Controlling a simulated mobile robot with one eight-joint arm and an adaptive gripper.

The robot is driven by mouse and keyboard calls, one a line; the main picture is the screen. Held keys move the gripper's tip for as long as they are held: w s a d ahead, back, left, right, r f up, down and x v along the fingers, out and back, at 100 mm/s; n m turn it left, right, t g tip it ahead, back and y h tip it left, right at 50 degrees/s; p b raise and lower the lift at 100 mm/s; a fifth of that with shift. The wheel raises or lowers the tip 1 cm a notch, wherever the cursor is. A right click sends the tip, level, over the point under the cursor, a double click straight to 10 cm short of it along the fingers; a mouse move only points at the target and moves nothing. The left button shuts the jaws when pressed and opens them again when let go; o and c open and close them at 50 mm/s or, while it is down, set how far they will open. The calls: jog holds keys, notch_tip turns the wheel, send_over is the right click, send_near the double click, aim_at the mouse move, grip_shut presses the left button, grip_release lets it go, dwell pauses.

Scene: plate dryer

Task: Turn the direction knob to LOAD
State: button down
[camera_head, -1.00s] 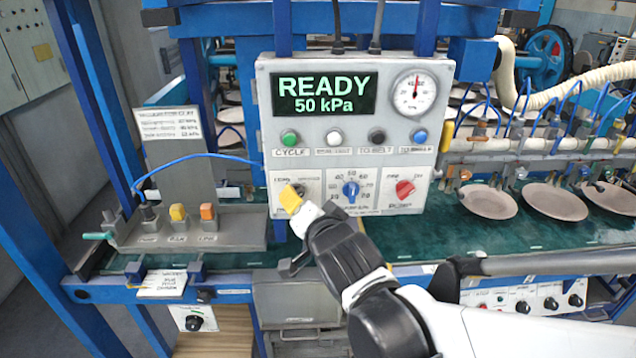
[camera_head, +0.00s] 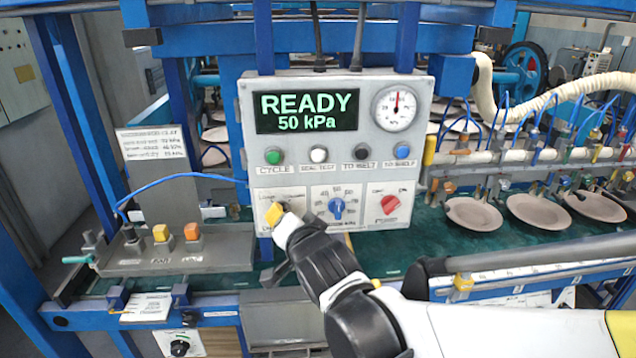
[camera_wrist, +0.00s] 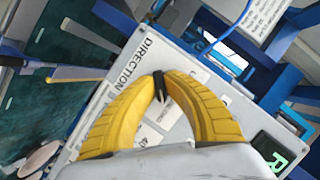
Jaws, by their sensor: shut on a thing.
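The direction knob (camera_wrist: 159,86) is a small black knob on the grey control panel (camera_wrist: 195,70). In the wrist view it sits between the tips of my gripper's yellow fingers (camera_wrist: 161,90), beside the printed word DIRECTION. My gripper is shut on it. In the head view my gripper (camera_head: 273,212) is at the panel's lower left section and hides most of the knob. The knob's exact pointing is hard to read, and the small labels around it are blurred. The green display (camera_head: 308,111) reads READY, 50 kPa.
To the right of my gripper are a blue knob (camera_head: 336,208) and a red knob (camera_head: 390,204). A button row with a green CYCLE button (camera_head: 273,156) is above. A grey tray with yellow and orange blocks (camera_head: 192,231) stands left. Plates (camera_head: 472,213) lie at right.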

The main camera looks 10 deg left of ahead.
jog(key=shift+r, duration=0.1)
jog(key=n+h+p, duration=0.1)
jog(key=n+h, duration=0.1)
jog(key=n, duration=0.1)
jog(key=shift+a+p, duration=0.1)
jog(key=shift+p, duration=0.3)
jog(key=n+h, duration=0.2)
jog(key=n, duration=0.1)
jog(key=shift+p, duration=0.3)
jog(key=n+t+h, duration=0.1)
jog(key=n+h, duration=0.1)
jog(key=n, duration=0.1)
jog(key=n+t+h+b, duration=0.1)
jog(key=n+h, duration=0.1)
jog(key=n, duration=0.1)
jog(key=shift+b, duration=0.3)
jog(key=c, duration=1.5)
grip_release()
jog(key=shift+w, duration=0.1)
